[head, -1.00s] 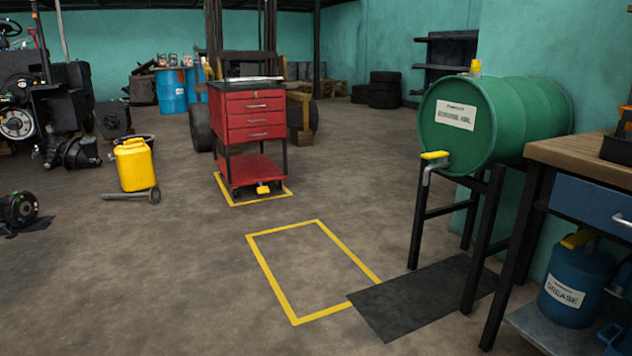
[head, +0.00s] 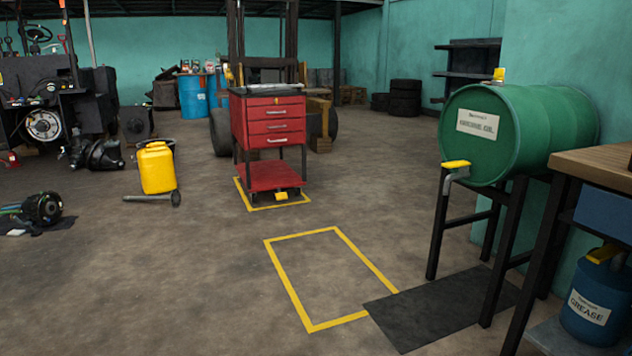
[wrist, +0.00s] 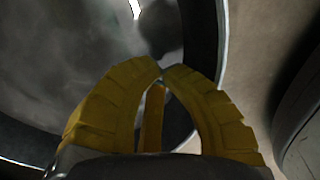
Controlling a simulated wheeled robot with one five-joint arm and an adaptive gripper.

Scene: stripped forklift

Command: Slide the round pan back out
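The round pan (wrist: 90,60) fills much of the wrist view, a wide dark grey metal dish with a shiny inside. Its dark, pale-edged rim (wrist: 221,40) curves down the right side and disappears behind my gripper. My gripper (wrist: 161,73) reaches over the pan, its yellow fingers arched with the tips together. I see nothing clearly held between the tips. The fingers hide part of the pan, and contact with it cannot be told. My gripper does not show in the head view, and I cannot pick out the pan there.
A red tool cart (head: 270,125) stands in a yellow floor frame. A second yellow frame (head: 328,325) is empty beside a black mat (head: 440,307). A green drum (head: 530,130) on a black stand and a workbench are at right. A yellow can (head: 157,168) stands left.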

